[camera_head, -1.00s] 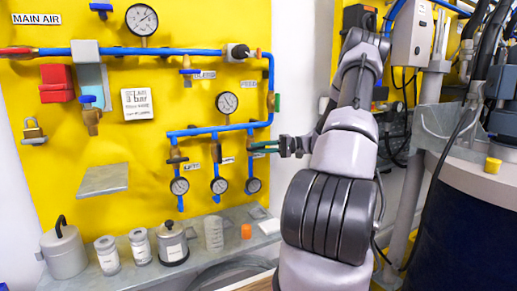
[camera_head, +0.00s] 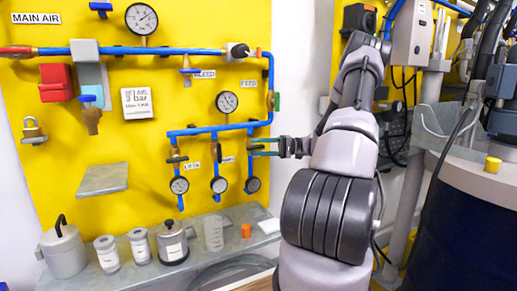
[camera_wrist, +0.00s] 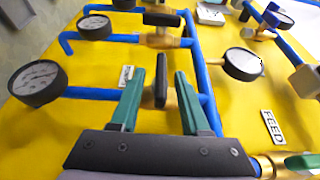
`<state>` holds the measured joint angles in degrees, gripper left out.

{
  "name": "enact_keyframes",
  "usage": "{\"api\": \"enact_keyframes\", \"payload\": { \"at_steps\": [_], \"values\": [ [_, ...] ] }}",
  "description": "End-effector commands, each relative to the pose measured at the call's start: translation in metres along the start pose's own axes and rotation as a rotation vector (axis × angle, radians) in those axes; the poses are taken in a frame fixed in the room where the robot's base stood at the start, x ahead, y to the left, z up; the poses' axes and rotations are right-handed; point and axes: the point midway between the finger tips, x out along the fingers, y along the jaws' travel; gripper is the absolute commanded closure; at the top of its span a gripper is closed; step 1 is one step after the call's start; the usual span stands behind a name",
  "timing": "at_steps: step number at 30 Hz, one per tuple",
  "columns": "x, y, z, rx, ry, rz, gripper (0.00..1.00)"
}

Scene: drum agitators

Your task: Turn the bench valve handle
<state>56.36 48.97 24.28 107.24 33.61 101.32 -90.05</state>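My gripper (camera_head: 262,146) is at the right end of the lower blue pipe row on the yellow panel, pointing left. Its two green fingers are open and apart. In the wrist view, a black valve handle (camera_wrist: 161,85) stands between the fingers (camera_wrist: 157,92), with visible gaps on both sides. It belongs to the rightmost of three brass valves on that row. The other two are the middle valve (camera_head: 214,147) and the left valve (camera_head: 174,152). Their black handles also show higher in the wrist view. I cannot read a label naming the bench valve.
Gauges (camera_head: 219,185) hang below the valves, and another gauge (camera_head: 227,102) sits above. A grey shelf (camera_head: 205,240) below holds several jars and an orange cap (camera_head: 246,231). A large drum (camera_head: 470,200) stands at the right.

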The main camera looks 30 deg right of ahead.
Motion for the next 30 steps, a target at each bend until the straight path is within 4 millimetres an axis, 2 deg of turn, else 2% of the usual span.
{"api": "enact_keyframes", "payload": {
  "at_steps": [5,15,19,24,30],
  "values": [
    [-0.01,0.0,-0.001,-0.002,0.002,0.001,0.54],
    [-0.076,0.0,-0.001,-0.002,0.004,-0.001,0.54],
    [-0.095,0.001,0.0,-0.001,0.003,-0.001,0.54],
    [-0.107,0.0,0.0,-0.001,0.0,0.0,0.54],
    [-0.109,0.0,0.0,0.0,0.0,0.0,0.54]
  ]
}}
